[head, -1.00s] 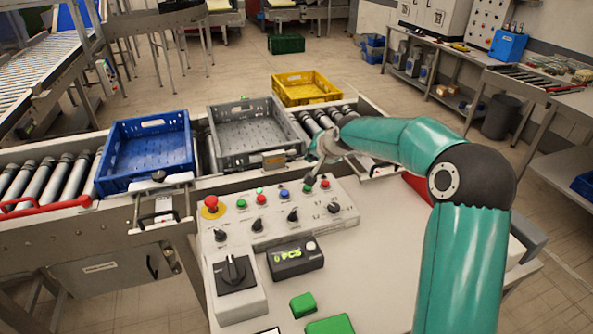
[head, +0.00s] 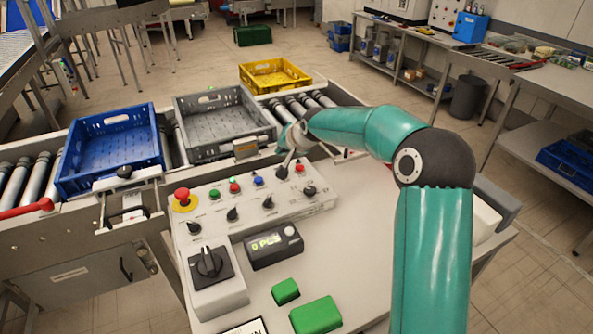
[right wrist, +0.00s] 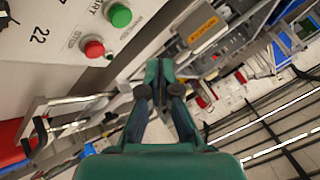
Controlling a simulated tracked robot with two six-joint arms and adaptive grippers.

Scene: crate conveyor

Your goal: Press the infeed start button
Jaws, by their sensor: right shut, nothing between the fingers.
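The control panel (head: 262,207) carries green, red and blue buttons in a row. In the head view a green button (head: 214,194), a red one (head: 234,187), a blue one (head: 258,181) and another red one (head: 299,168) show; labels are too small to read. My right gripper (head: 285,172) is shut and empty, over the row between the blue button and the right-hand red one, hiding part of it. In the right wrist view, the shut fingertips (right wrist: 158,67) appear beside a green button (right wrist: 120,15) marked START and a red button (right wrist: 94,48) marked STOP. Contact cannot be told.
A red mushroom button (head: 182,196) and black knobs share the panel. A rotary switch (head: 207,263), a small display box (head: 273,246) and green blocks (head: 316,315) are nearer. Behind are a blue crate (head: 110,148), a grey crate (head: 222,122) and a yellow crate (head: 274,74).

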